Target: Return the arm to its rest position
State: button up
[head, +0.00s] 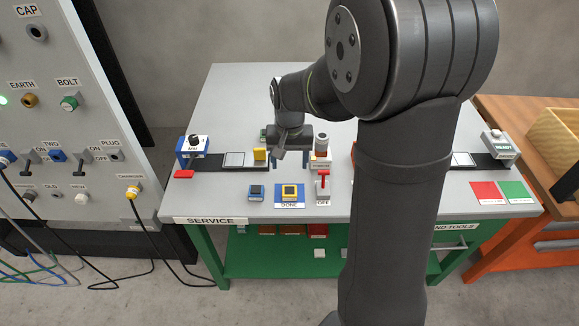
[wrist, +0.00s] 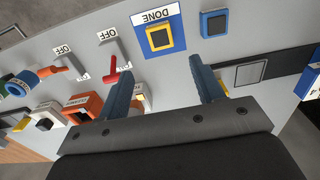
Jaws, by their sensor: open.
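My arm (head: 400,170) rises in front of the service bench in the head view and hides part of its right half. My gripper (head: 291,160) is over the middle of the grey bench top (head: 235,95), pointing down. In the wrist view its two blue fingers (wrist: 163,75) are spread apart with nothing seen between them. A yellow-framed square (wrist: 160,37) on the DONE plate and a blue-framed square (wrist: 215,22) lie beyond the fingertips. The exact height of the fingertips above the bench cannot be told.
A red-handled lever (head: 323,182) marked OFF and a grey-topped cylinder device (head: 321,145) stand near my gripper. A yellow block (head: 259,155) is to its left. A switch panel with cables (head: 60,110) stands left; a wooden box (head: 555,140) sits right. The rear bench is clear.

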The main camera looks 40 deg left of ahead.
aim_at(290, 190)
dwell(0.3)
notch_tip(290, 190, down, 12)
jog(key=shift+f, duration=0.1)
notch_tip(290, 190, up, 2)
jog(key=shift+r, duration=1.05)
jog(key=shift+f, duration=0.1)
